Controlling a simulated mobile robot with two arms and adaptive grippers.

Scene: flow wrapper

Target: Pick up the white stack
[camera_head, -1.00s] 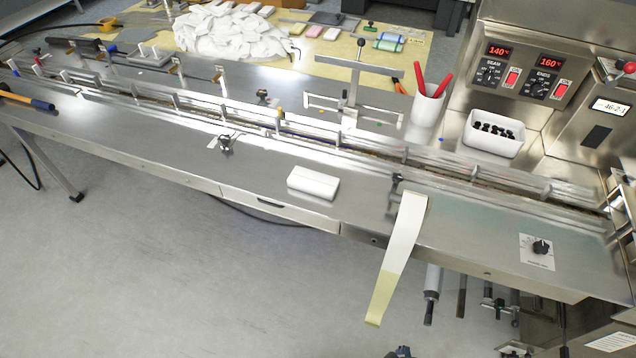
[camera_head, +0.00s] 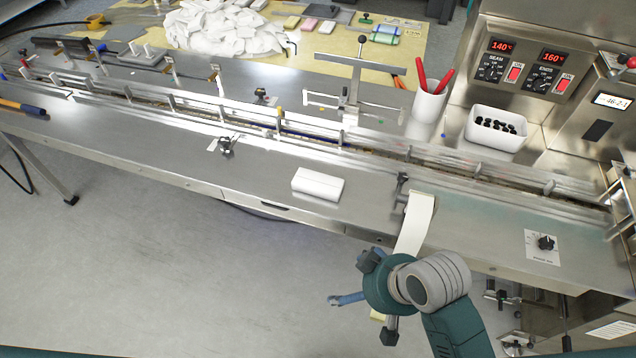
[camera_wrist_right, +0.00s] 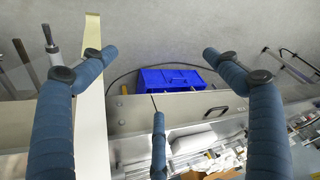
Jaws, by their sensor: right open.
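The white stack (camera_head: 317,185) lies flat on the steel table top near its front edge, left of the hanging paper strip. My right gripper (camera_head: 360,298) is in front of the table edge, below and to the right of the stack in the head view, well apart from it. In the right wrist view my right gripper (camera_wrist_right: 140,85) has its blue fingers spread wide with nothing between them. A white block beyond the table edge in that view appears to be the stack (camera_wrist_right: 203,142). My left gripper is not in view.
A pale paper strip (camera_head: 416,222) hangs over the table edge beside my right arm. A guide rail (camera_head: 290,130) runs behind the stack. A white cup (camera_head: 427,108) and a white bin (camera_head: 497,128) stand further back. A blue crate (camera_wrist_right: 170,78) shows in the wrist view.

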